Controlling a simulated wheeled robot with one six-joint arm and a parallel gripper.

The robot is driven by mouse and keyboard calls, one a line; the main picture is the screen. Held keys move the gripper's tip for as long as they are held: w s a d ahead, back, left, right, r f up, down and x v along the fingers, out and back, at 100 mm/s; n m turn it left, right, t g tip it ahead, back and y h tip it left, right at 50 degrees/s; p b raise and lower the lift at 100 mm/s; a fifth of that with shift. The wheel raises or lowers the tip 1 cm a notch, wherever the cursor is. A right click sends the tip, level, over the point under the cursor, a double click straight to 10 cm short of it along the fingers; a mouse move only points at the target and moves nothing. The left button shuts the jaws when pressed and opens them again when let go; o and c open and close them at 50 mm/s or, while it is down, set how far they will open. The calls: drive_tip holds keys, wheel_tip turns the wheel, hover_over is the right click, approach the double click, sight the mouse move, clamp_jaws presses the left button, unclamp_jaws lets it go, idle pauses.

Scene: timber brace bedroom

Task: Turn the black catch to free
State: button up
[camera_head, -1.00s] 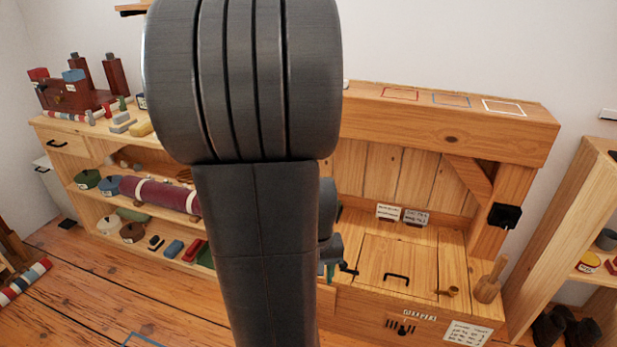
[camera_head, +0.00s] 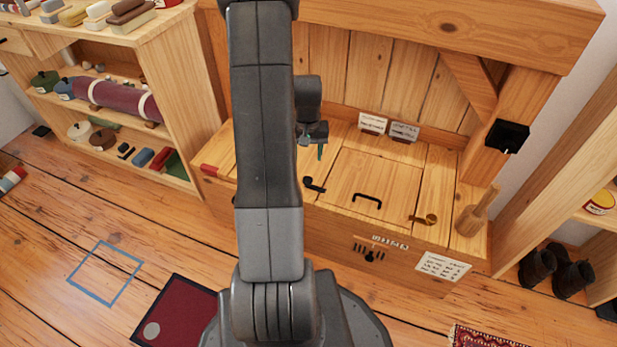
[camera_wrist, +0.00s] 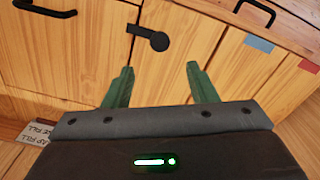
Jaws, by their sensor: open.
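The black catch (camera_head: 314,185) lies on the wooden bench top, at the left side of a hatch lid (camera_head: 372,187) with a black pull handle (camera_head: 367,200). In the wrist view the catch (camera_wrist: 145,35) is a short bar with a round end, by the seam between boards, beyond my fingertips. My gripper (camera_wrist: 159,69) is open, with two green fingers apart and nothing between them. In the head view my gripper (camera_head: 312,145) is small and partly hidden by my arm; it is above the bench, behind the catch.
A brass catch (camera_head: 424,219) and a wooden mallet (camera_head: 476,212) are at the bench's right. A timber post with a black box (camera_head: 507,136) rises at right. An overhead beam (camera_head: 440,28) spans the bench.

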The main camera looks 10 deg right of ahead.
sight(308, 179)
wheel_tip(308, 179, down, 10)
drive_tip(key=b, duration=0.3)
drive_tip(key=shift+f, duration=0.2)
drive_tip(key=c, duration=1)
